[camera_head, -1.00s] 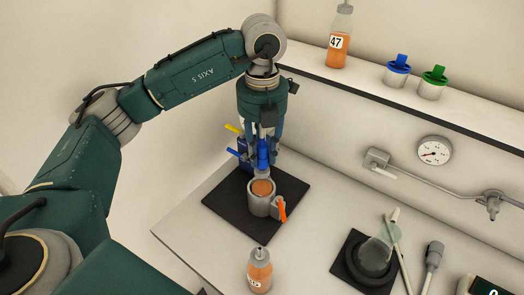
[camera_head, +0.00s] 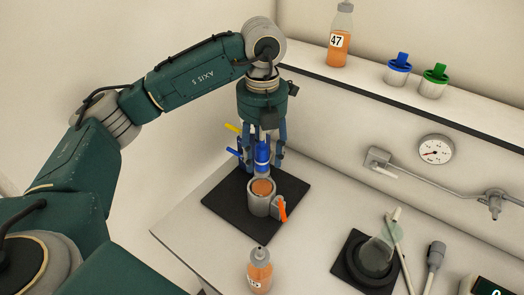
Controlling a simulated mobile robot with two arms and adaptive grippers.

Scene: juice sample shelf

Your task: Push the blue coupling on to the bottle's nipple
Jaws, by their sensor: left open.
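The blue coupling (camera_head: 262,153) stands upright above the grey holder (camera_head: 261,208), between the fingers of my left gripper (camera_head: 263,166). The fingers are spread, one on each side of the coupling, with gaps visible. The bottle (camera_head: 262,188) shows as an orange round inside the holder, directly under the coupling. The nipple is hidden or too small to make out, so I cannot tell how far the coupling sits on it. The holder has an orange lever (camera_head: 282,209) and stands on a black mat (camera_head: 227,213). My right gripper is not in view.
Yellow (camera_head: 232,128) and blue levers are close behind my left gripper. Another orange bottle (camera_head: 259,272) stands in front of the mat. A dark round stand (camera_head: 369,263) is at right.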

